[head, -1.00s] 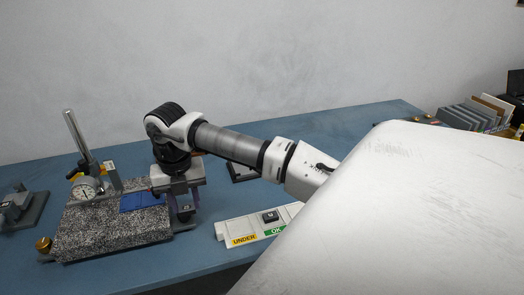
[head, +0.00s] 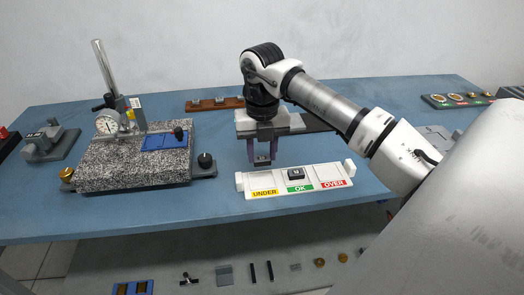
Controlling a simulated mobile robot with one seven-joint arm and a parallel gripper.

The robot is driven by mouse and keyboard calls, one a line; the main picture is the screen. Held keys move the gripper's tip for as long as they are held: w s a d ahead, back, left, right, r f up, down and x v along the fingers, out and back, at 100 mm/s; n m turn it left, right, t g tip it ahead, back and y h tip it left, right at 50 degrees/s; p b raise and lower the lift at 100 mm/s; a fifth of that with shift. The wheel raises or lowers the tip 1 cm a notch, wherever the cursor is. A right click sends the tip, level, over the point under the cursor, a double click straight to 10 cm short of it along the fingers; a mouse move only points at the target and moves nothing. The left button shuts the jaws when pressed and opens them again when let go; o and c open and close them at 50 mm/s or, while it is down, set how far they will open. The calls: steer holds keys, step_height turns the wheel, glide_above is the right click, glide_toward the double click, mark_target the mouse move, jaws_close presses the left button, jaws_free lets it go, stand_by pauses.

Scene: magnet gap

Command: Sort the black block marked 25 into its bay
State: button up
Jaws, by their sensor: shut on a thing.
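My gripper (head: 262,161) points down with its purple fingers shut on a small dark block (head: 262,158), little of which shows between the fingertips. Its marking cannot be read. The gripper is above the blue table, just behind or over the UNDER bay of the white sorting tray (head: 241,183); the exact height is hard to tell. The tray has bays labelled UNDER (head: 264,193), OK (head: 300,188) and OVER (head: 333,183). Another black block (head: 295,174) with a white mark sits in the OK bay.
A granite plate (head: 130,165) with a dial gauge (head: 107,124) on a post and a blue pad (head: 165,141) stands left of the gripper. A brown rack (head: 214,104) lies behind it. Bare table lies between plate and tray. My arm covers part of the right side.

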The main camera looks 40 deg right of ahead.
mark_target(262, 180)
steer(key=shift+f+b, duration=2.2)
steer(key=shift+f, duration=0.65)
steer(key=shift+f, duration=0.15)
steer(key=o, duration=1.1)
steer(key=shift+c, duration=0.6)
steer(key=c, duration=0.4)
steer(key=shift+r+p, duration=1.15)
steer(key=shift+r, duration=1.15)
